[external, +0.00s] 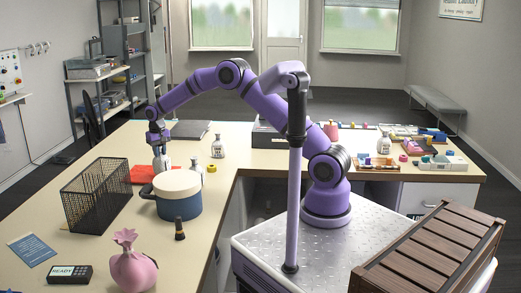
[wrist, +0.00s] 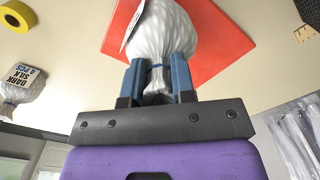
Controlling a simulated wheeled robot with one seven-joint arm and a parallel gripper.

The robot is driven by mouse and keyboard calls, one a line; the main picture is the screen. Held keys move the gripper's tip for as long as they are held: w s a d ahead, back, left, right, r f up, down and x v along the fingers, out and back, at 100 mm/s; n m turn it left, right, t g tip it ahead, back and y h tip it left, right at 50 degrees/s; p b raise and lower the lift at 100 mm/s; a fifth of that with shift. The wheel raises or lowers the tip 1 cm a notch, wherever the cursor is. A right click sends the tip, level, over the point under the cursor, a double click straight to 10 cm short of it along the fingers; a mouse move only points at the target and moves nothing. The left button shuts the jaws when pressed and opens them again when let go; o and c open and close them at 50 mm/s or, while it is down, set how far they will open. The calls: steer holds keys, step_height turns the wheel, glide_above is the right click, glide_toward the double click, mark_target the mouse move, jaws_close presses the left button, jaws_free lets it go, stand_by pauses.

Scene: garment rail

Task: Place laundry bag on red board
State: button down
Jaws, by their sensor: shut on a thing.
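The laundry bag (wrist: 160,30) is white and bulging, with a tied neck and a pale tag. My gripper (wrist: 161,80) is shut on its neck, with a blue finger on each side. In the external view the held bag (external: 161,161) hangs under my gripper (external: 158,141). The red board (wrist: 215,38) lies behind the bag in the wrist view. In the external view the board (external: 141,175) shows partly, between the wire basket and the pot, beside and below the bag. I cannot tell whether the bag touches the board.
A blue pot with a cream lid (external: 178,196) stands close in front of the board. A black wire basket (external: 97,196) is to the left. Another white bag with a label (external: 217,148) and a yellow tape roll (external: 212,169) are to the right. A pink bag (external: 133,270) sits nearer.

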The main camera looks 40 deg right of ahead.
steer(key=shift+f, duration=1.05)
steer(key=shift+f, duration=0.1)
steer(key=c, duration=0.9)
jaws_free()
steer(key=shift+c, duration=0.2)
step_height(320, 180, up, 12)
steer(key=shift+r, duration=0.1)
